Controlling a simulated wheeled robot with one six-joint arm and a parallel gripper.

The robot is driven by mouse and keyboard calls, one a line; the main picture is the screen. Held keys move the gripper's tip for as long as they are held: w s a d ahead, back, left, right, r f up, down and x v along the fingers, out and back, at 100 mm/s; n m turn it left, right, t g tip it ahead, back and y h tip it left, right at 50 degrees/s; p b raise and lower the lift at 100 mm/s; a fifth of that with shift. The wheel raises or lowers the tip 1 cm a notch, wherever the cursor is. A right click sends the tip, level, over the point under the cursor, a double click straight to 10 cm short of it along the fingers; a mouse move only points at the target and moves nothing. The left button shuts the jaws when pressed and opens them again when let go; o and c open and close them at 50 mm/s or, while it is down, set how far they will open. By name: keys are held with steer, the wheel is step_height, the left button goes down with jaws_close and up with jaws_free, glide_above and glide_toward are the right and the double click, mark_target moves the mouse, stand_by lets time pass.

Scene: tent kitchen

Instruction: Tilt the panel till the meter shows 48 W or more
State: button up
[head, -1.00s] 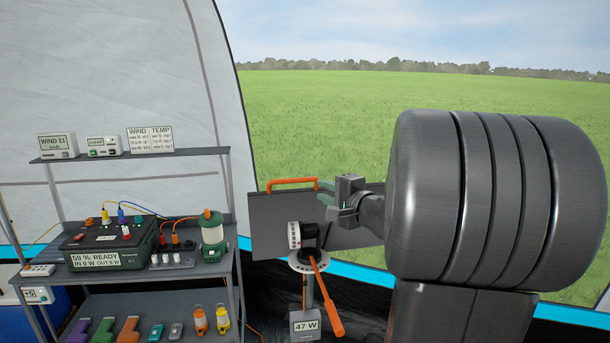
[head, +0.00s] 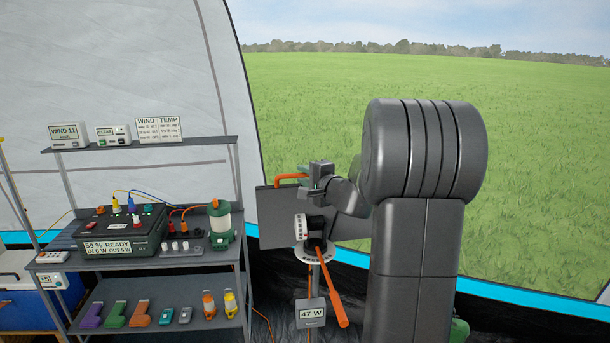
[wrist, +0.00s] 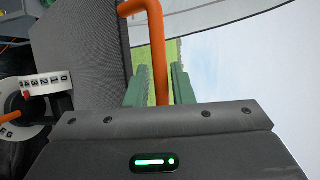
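The dark panel (head: 272,220) stands tilted on a post, with an orange bar handle (head: 291,177) at its top edge. The meter (head: 312,313) at the post's foot reads 47 W. A dial (head: 302,228) and an orange lever (head: 331,293) sit at the panel's mount. My gripper (head: 305,172) is at the panel's top edge by the handle. In the wrist view, my gripper's green fingers (wrist: 161,85) stand apart on either side of the orange handle (wrist: 157,60), with thin gaps showing. My arm hides the panel's right part.
A shelf rack (head: 150,262) on the left holds a power station (head: 118,235), a green lantern (head: 220,226) and small gadgets. Open grass (head: 400,75) lies beyond the tent opening.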

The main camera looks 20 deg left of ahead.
jaws_close()
steer(key=shift+f, duration=0.1)
steer(key=shift+s+d+f+b, duration=0.2)
steer(key=shift+f+b, duration=0.1)
steer(key=shift+b, duration=0.95)
steer(key=s+d+f+n+t+y+b, duration=0.1)
steer(key=s+d+f+y+b, duration=0.1)
steer(key=b, duration=1.5)
steer(key=shift+s+d+f+t+y+b, duration=0.3)
steer(key=shift+s+d+f, duration=0.2)
steer(key=shift+s, duration=0.65)
steer(key=shift+r, duration=0.1)
